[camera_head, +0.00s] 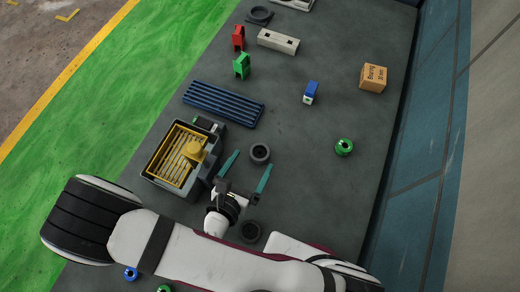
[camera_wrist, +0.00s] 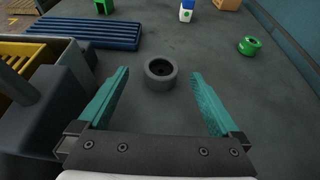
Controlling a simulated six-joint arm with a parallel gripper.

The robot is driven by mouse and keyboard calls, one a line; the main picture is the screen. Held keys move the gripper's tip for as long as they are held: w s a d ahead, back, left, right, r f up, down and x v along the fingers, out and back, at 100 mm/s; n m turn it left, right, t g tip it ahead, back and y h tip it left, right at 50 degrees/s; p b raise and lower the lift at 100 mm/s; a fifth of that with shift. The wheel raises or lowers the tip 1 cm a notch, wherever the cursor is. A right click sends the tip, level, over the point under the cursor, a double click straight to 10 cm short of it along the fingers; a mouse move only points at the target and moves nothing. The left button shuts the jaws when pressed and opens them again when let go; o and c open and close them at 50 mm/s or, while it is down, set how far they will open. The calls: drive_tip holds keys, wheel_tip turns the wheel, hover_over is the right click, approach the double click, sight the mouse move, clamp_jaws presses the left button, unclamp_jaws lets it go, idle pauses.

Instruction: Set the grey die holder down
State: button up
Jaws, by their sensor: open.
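The grey die holder (camera_head: 260,153) is a short dark grey ring with a hole through its middle. It sits on the dark work surface, and in the wrist view the die holder (camera_wrist: 160,73) lies between and slightly beyond my fingers. My gripper (camera_head: 248,162) is open, its two teal fingers on either side of the ring with a gap on both sides. In the wrist view my gripper (camera_wrist: 161,78) holds nothing. A second, similar dark ring (camera_head: 250,231) lies near my wrist, close to the arm.
A grey bin with a yellow slatted insert (camera_head: 176,158) stands left of my gripper. A blue slatted rack (camera_head: 224,103) lies beyond it. A green ring (camera_head: 344,147), a blue-and-white block (camera_head: 311,92) and a cardboard box (camera_head: 373,78) are at right. The surface between them is clear.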

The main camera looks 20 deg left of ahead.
sight(263, 147)
drive_tip(key=x, duration=0.4)
drive_tip(key=shift+w+d+f, duration=0.1)
drive_tip(key=shift+f, duration=0.25)
clamp_jaws()
